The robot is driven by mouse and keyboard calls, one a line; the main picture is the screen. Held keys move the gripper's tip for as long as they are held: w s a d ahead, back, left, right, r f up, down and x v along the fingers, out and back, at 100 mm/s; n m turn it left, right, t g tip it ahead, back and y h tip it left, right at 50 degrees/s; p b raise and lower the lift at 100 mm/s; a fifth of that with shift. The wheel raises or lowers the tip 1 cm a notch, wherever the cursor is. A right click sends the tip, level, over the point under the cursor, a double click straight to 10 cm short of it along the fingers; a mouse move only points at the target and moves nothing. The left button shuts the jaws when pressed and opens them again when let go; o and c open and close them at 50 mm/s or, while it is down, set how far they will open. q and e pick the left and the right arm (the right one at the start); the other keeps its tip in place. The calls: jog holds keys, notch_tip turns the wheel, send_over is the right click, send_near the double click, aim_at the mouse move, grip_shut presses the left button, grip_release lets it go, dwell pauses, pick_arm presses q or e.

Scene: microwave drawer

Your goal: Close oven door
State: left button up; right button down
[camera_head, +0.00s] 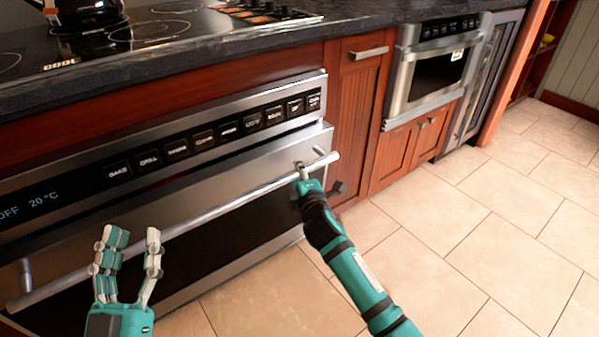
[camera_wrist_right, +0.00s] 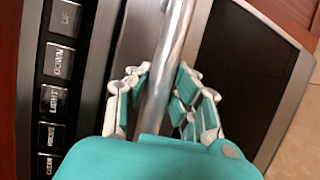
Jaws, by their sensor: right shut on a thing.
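The oven door (camera_head: 254,160) is a steel panel with a dark window, below a black control strip. Its top edge stands slightly out from the strip, so it looks a little ajar. A long steel handle (camera_head: 215,197) runs across it. My right gripper (camera_head: 302,172) is shut on the handle near its right end. In the right wrist view the handle (camera_wrist_right: 172,50) passes between the fingers of that gripper (camera_wrist_right: 165,95). My left gripper (camera_head: 128,255) is open and empty, fingers up, in front of the door's left part; I cannot tell whether it touches the handle.
A dark countertop (camera_head: 165,45) with a cooktop and a kettle (camera_head: 88,12) lies above the oven. A wooden cabinet (camera_head: 355,125) and a microwave drawer (camera_head: 435,70) stand to the right. The tiled floor (camera_head: 440,220) is clear.

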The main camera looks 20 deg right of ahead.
jog(key=w, duration=0.1)
jog(key=w+a, duration=0.1)
jog(key=w+r, duration=0.1)
jog(key=w, duration=0.1)
jog(key=shift+w+a, duration=0.1)
jog(key=shift+a, duration=0.15)
jog(key=c, duration=1.1)
grip_release()
jog(key=shift+r, duration=0.1)
send_near(288, 158)
jog(key=s, duration=0.3)
jog(key=shift+r, duration=0.1)
